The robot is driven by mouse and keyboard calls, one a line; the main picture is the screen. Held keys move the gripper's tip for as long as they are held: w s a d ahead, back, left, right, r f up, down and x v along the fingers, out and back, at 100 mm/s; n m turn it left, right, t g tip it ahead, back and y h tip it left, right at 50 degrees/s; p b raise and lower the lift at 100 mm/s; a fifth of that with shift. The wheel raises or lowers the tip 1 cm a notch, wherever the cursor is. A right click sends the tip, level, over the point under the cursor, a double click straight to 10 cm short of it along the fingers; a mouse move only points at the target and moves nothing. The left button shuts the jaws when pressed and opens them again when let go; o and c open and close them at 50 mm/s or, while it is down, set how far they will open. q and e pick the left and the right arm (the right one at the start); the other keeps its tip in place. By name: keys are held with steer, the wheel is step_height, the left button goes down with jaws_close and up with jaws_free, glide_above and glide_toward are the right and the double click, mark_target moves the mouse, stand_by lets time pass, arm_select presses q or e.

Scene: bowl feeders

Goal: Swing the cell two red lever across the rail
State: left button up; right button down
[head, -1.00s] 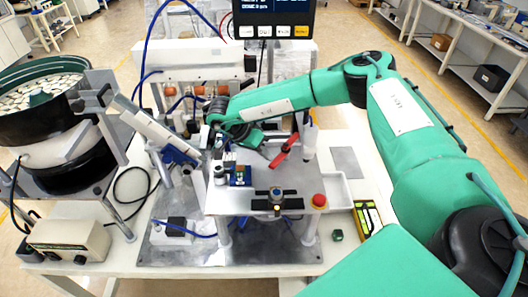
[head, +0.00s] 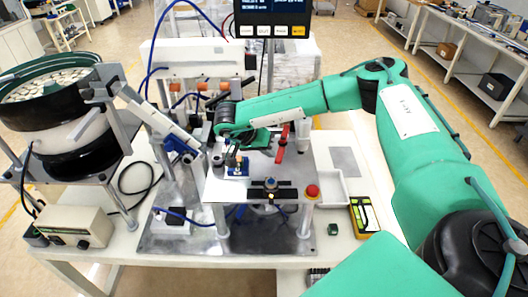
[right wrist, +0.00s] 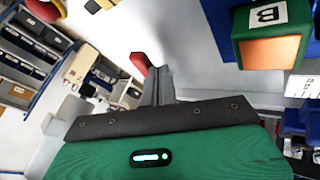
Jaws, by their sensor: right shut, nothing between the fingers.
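The red lever (head: 281,145) stands on the grey raised plate of the bench machine in the head view, close to upright in the picture. Part of it also shows as a red end (right wrist: 139,63) just beyond my fingers in the right wrist view. My right gripper (right wrist: 160,72) is shut and empty, its fingers beside the lever's red end. I cannot tell whether they touch it. In the head view the right hand (head: 258,139) lies just left of the lever. Which part is the rail is not clear. My left gripper is not in view.
A bowl feeder (head: 50,100) stands at the left. A green block marked B (right wrist: 270,38) hangs near my fingers. The yellow-edged device (head: 364,214) lies front right.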

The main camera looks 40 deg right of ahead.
steer(key=shift+s+d+f+n+t, duration=0.15)
steer(key=shift+f+n+t, duration=0.15)
steer(key=shift+n, duration=0.4)
steer(key=shift+s+d+n, duration=0.1)
steer(key=shift+n, duration=0.2)
steer(key=shift+s+r+t, duration=0.1)
steer(key=shift+s+t, duration=0.15)
steer(key=shift+t, duration=0.15)
steer(key=shift+s+n, duration=0.2)
steer(key=shift+n, duration=0.2)
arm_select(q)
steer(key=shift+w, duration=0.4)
arm_select(e)
steer(key=shift+d, duration=0.1)
